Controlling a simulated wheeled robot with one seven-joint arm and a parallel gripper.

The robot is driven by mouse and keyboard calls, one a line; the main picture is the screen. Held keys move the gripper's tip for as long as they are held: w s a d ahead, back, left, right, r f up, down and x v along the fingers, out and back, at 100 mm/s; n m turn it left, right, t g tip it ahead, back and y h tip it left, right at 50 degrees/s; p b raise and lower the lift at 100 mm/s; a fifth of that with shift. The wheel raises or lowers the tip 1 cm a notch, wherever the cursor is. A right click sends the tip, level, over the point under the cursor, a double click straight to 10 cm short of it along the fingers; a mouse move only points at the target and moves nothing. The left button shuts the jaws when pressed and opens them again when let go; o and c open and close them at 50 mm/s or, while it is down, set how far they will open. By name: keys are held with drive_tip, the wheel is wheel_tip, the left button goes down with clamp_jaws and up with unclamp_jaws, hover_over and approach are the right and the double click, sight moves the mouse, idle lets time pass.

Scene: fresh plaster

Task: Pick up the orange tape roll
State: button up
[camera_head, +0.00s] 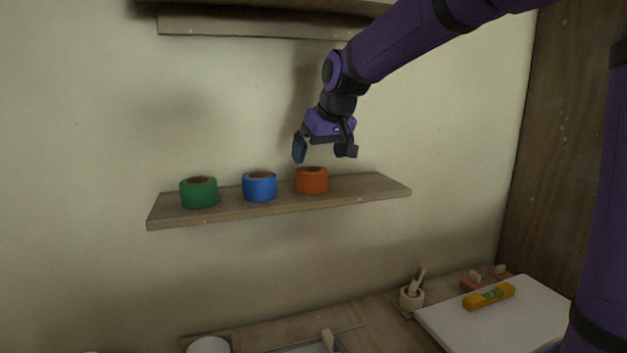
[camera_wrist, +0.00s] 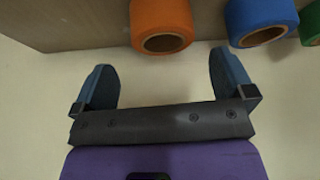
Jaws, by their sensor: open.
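The orange tape roll (camera_head: 312,181) lies flat on a wooden wall shelf (camera_head: 368,189), at the right end of a row of rolls. It also shows in the wrist view (camera_wrist: 161,22) at the top, roughly centred between the fingers and beyond their tips. My gripper (camera_head: 325,152) is open and empty, just above the orange roll in the head view, apart from it. In the wrist view my gripper (camera_wrist: 165,75) has its two blue fingers spread wide with only pale wall between them.
A blue roll (camera_head: 260,187) stands left of the orange one, and a green roll (camera_head: 198,192) further left. Another shelf (camera_head: 240,25) is above. Below are a white board (camera_head: 480,325) with a yellow level (camera_head: 488,296) and a cup (camera_head: 411,298). The shelf's right end is clear.

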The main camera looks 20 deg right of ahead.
sight(310, 174)
drive_tip(key=shift+x, duration=3.9)
drive_tip(key=shift+a, duration=0.15)
drive_tip(key=shift+c, duration=0.2)
drive_tip(key=c, duration=0.9)
drive_tip(key=shift+o, duration=0.2)
drive_tip(key=shift+r, duration=0.25)
